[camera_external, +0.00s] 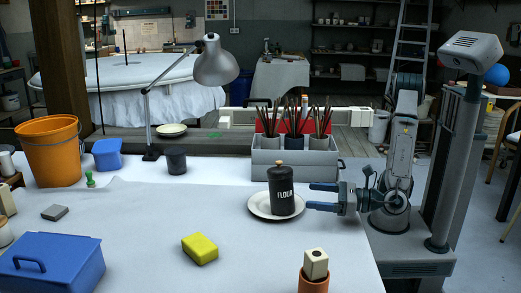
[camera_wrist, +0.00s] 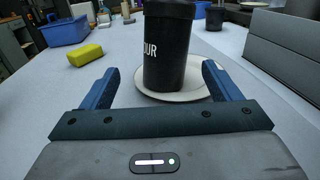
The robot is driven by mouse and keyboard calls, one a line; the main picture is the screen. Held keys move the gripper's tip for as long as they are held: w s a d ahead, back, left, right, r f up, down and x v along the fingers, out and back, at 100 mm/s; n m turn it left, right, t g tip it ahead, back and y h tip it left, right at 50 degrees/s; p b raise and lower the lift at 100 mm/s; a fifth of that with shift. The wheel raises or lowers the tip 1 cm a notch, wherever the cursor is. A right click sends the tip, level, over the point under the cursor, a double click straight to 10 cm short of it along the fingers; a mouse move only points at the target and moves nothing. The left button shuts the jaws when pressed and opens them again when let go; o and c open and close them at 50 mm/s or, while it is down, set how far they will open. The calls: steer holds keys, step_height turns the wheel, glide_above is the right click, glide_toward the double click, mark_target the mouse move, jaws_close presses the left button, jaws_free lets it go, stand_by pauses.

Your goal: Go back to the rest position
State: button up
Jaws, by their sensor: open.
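My gripper (camera_external: 322,196) is open and empty at the right of the white table, with its blue fingers pointing left. In the wrist view the two fingers of my gripper (camera_wrist: 158,85) are spread wide, with nothing between them up close. A black flour canister (camera_external: 281,190) stands upright on a white plate (camera_external: 256,210), just beyond the fingertips. The canister (camera_wrist: 167,50) and the plate (camera_wrist: 187,94) also show in the wrist view, ahead of the fingers. I cannot tell the exact gap to the canister.
A grey box (camera_external: 268,172) with pots of brushes stands behind the plate. A terracotta pot (camera_external: 314,284) holding a pale block is at the front. A yellow sponge (camera_external: 200,248), a blue toolbox (camera_external: 50,264) and a lamp (camera_external: 215,65) stand to the left.

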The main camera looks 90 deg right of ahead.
steer(key=w+d+r+m+g+h+p, duration=0.25)
steer(key=d+r+m+h+p, duration=0.35)
steer(key=d+r+m+p, duration=1)
steer(key=s+d+r+m+g+p, duration=0.2)
steer(key=d+g+p, duration=0.1)
steer(key=d, duration=0.1)
steer(key=s+d+r+m+g+p, duration=0.2)
steer(key=d+r+g+p, duration=0.1)
steer(key=d, duration=0.2)
steer(key=s+d+r+m+g+h+p, duration=0.1)
steer(key=s+d+r+m+g+p, duration=0.1)
steer(key=d+r+m+g+p, duration=0.1)
steer(key=shift+s+d+r, duration=0.1)
steer(key=shift+d+r, duration=0.15)
steer(key=shift+d, duration=0.55)
steer(key=s+a+r+m+g+y+p, duration=0.1)
steer(key=s+r+m+y+p, duration=0.1)
steer(key=r+m+y+p, duration=0.3)
steer(key=s+a+r+m+g+y+p, duration=0.1)
steer(key=s+a+r+m+y+p, duration=0.1)
steer(key=r+m+y+p, duration=0.3)
step_height(320, 180, up, 4)
steer(key=s+m+p, duration=0.1)
steer(key=p, duration=0.5)
steer(key=shift+s+f, duration=0.25)
steer(key=shift+s, duration=0.05)
